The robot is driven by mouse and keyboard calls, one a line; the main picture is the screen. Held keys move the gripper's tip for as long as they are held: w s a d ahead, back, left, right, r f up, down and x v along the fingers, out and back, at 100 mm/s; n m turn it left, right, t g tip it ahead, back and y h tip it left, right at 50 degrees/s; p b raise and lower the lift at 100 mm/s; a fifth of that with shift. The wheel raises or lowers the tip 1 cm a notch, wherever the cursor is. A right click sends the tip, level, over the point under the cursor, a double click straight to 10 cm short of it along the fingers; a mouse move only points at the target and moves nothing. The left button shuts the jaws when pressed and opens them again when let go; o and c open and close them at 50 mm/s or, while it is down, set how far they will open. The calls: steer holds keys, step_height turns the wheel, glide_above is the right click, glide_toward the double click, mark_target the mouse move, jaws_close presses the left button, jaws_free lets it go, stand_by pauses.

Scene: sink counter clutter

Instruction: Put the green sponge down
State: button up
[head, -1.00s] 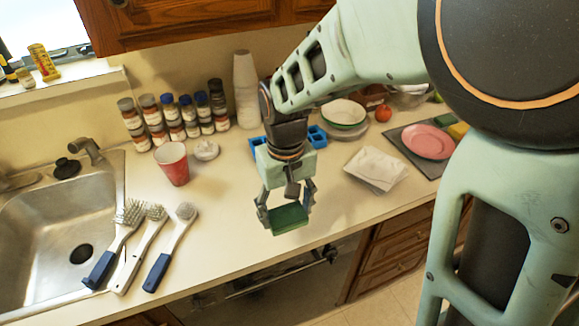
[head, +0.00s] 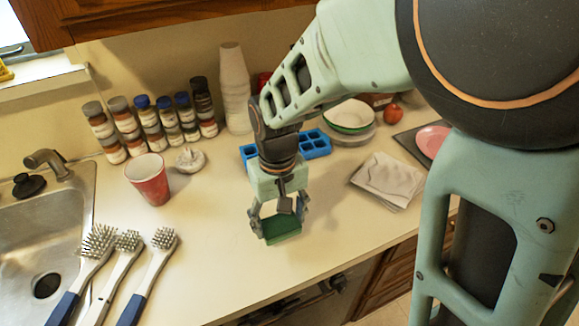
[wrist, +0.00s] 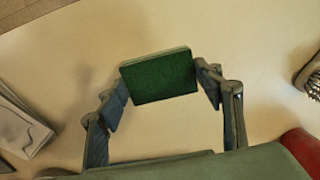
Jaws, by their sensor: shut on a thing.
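The green sponge (head: 282,229) is between the fingers of my gripper (head: 279,222) in the head view. My gripper points down and is shut on the sponge, over the bare counter near its front edge. In the wrist view the sponge (wrist: 158,76) shows its dark green face, with a finger of my gripper (wrist: 160,88) at each side. I cannot tell for sure whether the sponge touches the counter or hangs just above it.
A red cup (head: 149,180) and a white lump (head: 190,160) stand left. Several brushes (head: 127,262) lie by the sink (head: 35,240). Spice jars (head: 141,128) line the wall. A blue tray (head: 315,144) is behind my gripper; white napkins (head: 388,178) lie right. Counter around the sponge is clear.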

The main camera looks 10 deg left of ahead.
mark_target(280, 222)
steer(key=shift+w+f+b, duration=0.15)
steer(key=shift+f+b, duration=0.7)
steer(key=shift+f, duration=0.7)
steer(key=shift+f, duration=0.15)
steer(key=o, duration=1)
step_height(280, 222, up, 12)
steer(key=shift+r+p, duration=0.15)
steer(key=shift+p, duration=0.2)
